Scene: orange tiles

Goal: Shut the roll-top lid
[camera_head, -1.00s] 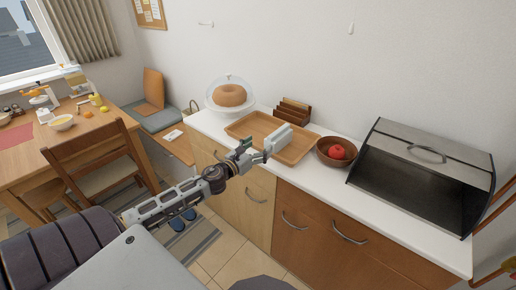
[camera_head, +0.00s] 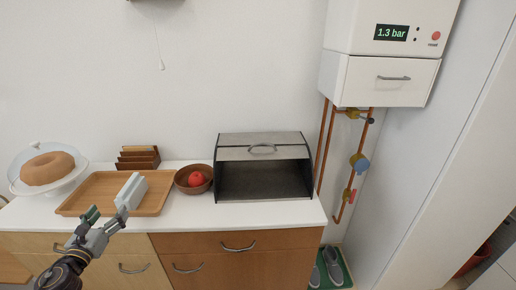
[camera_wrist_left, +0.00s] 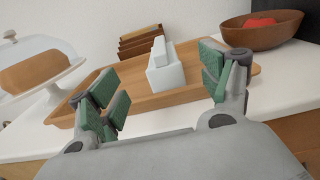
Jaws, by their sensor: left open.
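The roll-top bread box stands on the counter in the head view, with its grey lid (camera_head: 262,146) rolled up and the dark inside (camera_head: 264,180) showing at the front. A curved metal handle (camera_head: 262,148) sits on the lid. My left gripper (camera_head: 104,219) is open and empty, at the front edge of the counter by the wooden tray, well left of the bread box. In the left wrist view its green-padded fingers (camera_wrist_left: 160,92) are spread wide with the tray beyond them. My right gripper is not in view.
On the counter are a wooden tray (camera_head: 90,192) with a white holder (camera_head: 130,190), a brown bowl (camera_head: 182,184) with a red fruit, a domed cake stand (camera_head: 45,187) and a brown rack (camera_head: 138,160). A white boiler cabinet (camera_head: 385,80) with copper pipes is at the right.

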